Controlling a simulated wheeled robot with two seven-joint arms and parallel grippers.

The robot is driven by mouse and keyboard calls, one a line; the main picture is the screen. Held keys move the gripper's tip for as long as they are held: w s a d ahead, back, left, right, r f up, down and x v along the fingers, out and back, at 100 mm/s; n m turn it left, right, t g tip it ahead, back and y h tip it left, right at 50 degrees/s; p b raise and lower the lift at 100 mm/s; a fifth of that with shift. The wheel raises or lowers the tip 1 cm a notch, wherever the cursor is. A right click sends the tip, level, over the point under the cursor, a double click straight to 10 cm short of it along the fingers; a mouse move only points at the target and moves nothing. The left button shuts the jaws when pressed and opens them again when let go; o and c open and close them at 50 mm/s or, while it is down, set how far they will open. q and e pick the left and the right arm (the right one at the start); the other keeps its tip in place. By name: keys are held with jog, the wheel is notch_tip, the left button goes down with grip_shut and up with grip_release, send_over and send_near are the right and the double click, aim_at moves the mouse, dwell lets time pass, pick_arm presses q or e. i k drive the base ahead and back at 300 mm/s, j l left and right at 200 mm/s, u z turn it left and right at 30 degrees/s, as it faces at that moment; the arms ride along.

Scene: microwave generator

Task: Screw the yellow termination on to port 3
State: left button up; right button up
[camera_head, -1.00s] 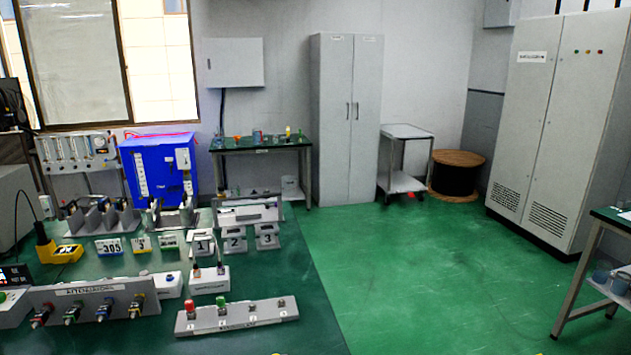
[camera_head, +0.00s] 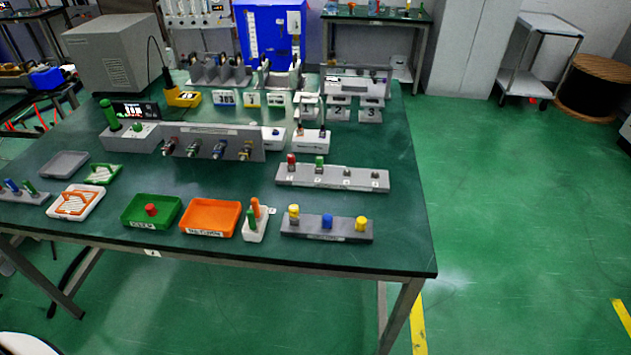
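A light grey port block (camera_head: 332,181) lies on the table right of the middle. A red termination (camera_head: 291,161) stands on its leftmost port and a green termination (camera_head: 319,163) on the one beside it. The two ports to the right are bare, and port 3 (camera_head: 346,173) is the left one of these. A dark grey holder (camera_head: 340,237) lies nearer the table's front edge. A yellow termination (camera_head: 361,223) stands at its right end, a blue one (camera_head: 327,220) in the middle and another yellowish one (camera_head: 293,212) at the left. Neither gripper is in view.
An orange tray (camera_head: 211,218), a green tray (camera_head: 151,211) with a red piece, and a white stand (camera_head: 255,224) with orange and green handles line the front. A connector panel (camera_head: 210,143) stands behind. The table's right strip (camera_head: 410,215) is clear, as is the floor to its right.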

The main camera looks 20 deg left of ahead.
aim_at(293, 209)
jog(key=i+j, duration=0.4)
jog(key=j, duration=0.15)
jog(key=i+j, duration=0.45)
